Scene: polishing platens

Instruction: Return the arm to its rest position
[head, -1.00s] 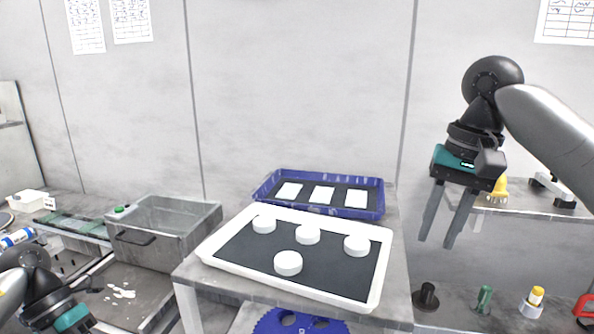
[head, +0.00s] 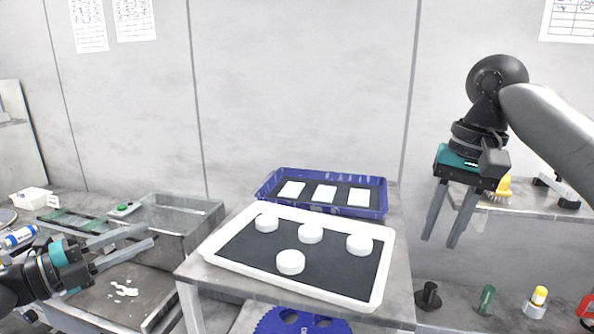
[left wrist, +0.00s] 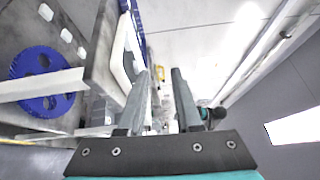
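My left gripper (head: 132,246) is at the lower left in the head view, its two fingers apart and pointing right, in front of the grey metal bin. Its open fingers (left wrist: 163,98) also show in the left wrist view with nothing held between them. My right gripper (head: 446,228) hangs at the right with its fingers pointing down, apart and empty, in front of the back wall and left of the shelf.
A white tray (head: 228,256) with several white discs stands on the table, before a blue tray (head: 262,191) with three white plates. The grey bin (head: 205,222) is left of it. A blue toothed disc (head: 283,325) lies below. Bottles and a brush stand at right.

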